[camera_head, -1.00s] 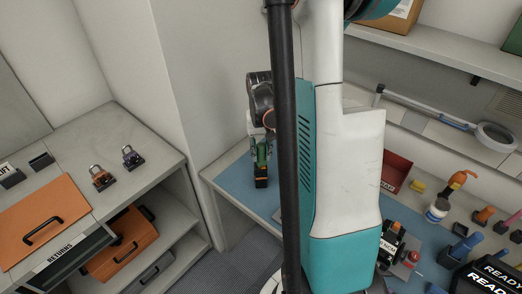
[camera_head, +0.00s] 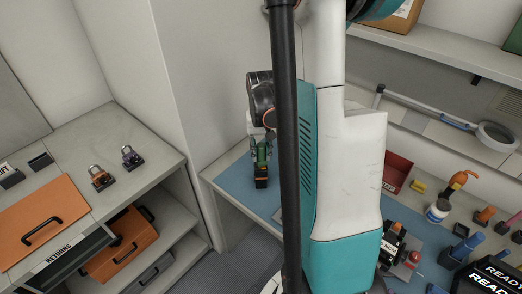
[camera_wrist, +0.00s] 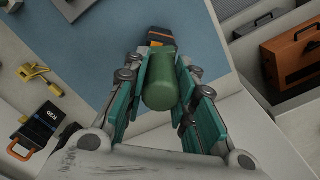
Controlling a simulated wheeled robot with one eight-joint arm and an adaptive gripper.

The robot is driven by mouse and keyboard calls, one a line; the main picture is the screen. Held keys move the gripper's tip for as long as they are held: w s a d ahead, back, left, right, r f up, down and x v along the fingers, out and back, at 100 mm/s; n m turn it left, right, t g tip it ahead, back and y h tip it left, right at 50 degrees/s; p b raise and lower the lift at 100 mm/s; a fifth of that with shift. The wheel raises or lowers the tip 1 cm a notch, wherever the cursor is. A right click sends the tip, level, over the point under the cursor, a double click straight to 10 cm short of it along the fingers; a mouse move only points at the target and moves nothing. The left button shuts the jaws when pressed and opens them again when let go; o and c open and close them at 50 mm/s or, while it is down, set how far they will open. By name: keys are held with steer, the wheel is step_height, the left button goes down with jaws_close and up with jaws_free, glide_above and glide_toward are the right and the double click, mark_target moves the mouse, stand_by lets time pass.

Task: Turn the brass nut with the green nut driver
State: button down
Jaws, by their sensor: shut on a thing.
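My gripper (camera_head: 261,146) is at the left of the blue-topped bench in the head view, partly behind my own arm and column. In the wrist view my gripper (camera_wrist: 161,68) is shut on a green cylindrical handle, the green nut driver (camera_wrist: 160,84). A dark thing with an orange band (camera_wrist: 158,38) is just beyond the green handle, above the blue surface. I cannot tell whether it touches the driver. I cannot make out the brass nut in either view.
The blue mat (camera_head: 232,180) is bare left of the gripper. A red bin (camera_head: 397,172), yellow block (camera_head: 418,186) and several small tools are on the bench at right.

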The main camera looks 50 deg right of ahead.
steer(key=shift+f+b, duration=0.65)
steer(key=shift+f, duration=0.05)
stand_by(0.4)
steer(key=shift+m, duration=0.3)
steer(key=m+b, duration=0.1)
steer(key=m, duration=0.2)
steer(key=m+b, duration=0.1)
steer(key=m, duration=0.3)
steer(key=shift+s, duration=0.1)
steer(key=m, duration=0.3)
steer(key=shift+m+b, duration=0.3)
steer(key=shift+m, duration=0.1)
steer(key=shift+m+b, duration=0.3)
steer(key=shift+m, duration=1.4)
steer(key=shift+r, duration=0.15)
steer(key=shift+r+p, duration=1.45)
steer(key=shift+r, duration=0.5)
